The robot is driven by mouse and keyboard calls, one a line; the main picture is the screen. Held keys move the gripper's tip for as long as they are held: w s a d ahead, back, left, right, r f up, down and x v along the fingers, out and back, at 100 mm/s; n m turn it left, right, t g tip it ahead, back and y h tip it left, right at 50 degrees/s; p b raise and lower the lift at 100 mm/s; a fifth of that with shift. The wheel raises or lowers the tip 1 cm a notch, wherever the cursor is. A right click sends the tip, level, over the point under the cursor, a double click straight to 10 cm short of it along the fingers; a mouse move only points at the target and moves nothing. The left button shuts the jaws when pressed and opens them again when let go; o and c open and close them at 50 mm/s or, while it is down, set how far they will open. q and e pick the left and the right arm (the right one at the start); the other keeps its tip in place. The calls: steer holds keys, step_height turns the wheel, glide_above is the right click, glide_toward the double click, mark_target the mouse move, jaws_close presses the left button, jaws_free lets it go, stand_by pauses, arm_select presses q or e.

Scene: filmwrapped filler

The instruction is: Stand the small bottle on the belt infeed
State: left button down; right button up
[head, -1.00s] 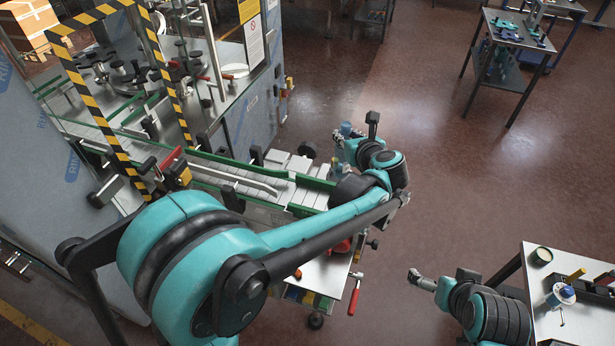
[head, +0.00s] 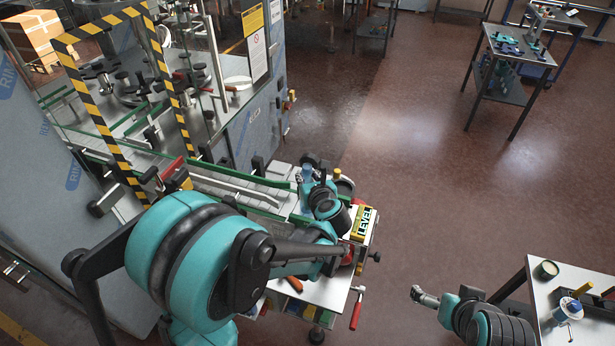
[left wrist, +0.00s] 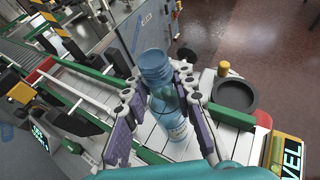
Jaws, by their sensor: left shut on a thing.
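The small bottle, translucent blue, stands roughly upright between the fingers of my left gripper in the left wrist view (left wrist: 158,80). My left gripper (left wrist: 160,108) is shut on it. In the head view the bottle (head: 306,174) and left gripper (head: 307,186) are at the right end of the belt infeed (head: 238,190), which has pale slats and green rails. The slats also show under the bottle in the left wrist view (left wrist: 185,149). I cannot tell whether its base touches them. My right gripper (head: 424,297) hangs over the floor, away from the belt; its fingers are too small to read.
A black round dish (left wrist: 235,95) and a yellow-topped knob (left wrist: 223,68) sit beside the belt's end. A yellow LEVEL box (head: 363,222) is near the infeed. A striped guard frame (head: 103,122) stands over the belt at left. A white table (head: 545,325) is at lower right.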

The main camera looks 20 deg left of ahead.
arm_select(q)
steer(key=shift+s+r, duration=0.1)
steer(key=shift+s, duration=0.05)
steer(key=c, duration=1.3)
jaws_free()
steer(key=shift+o, duration=0.2)
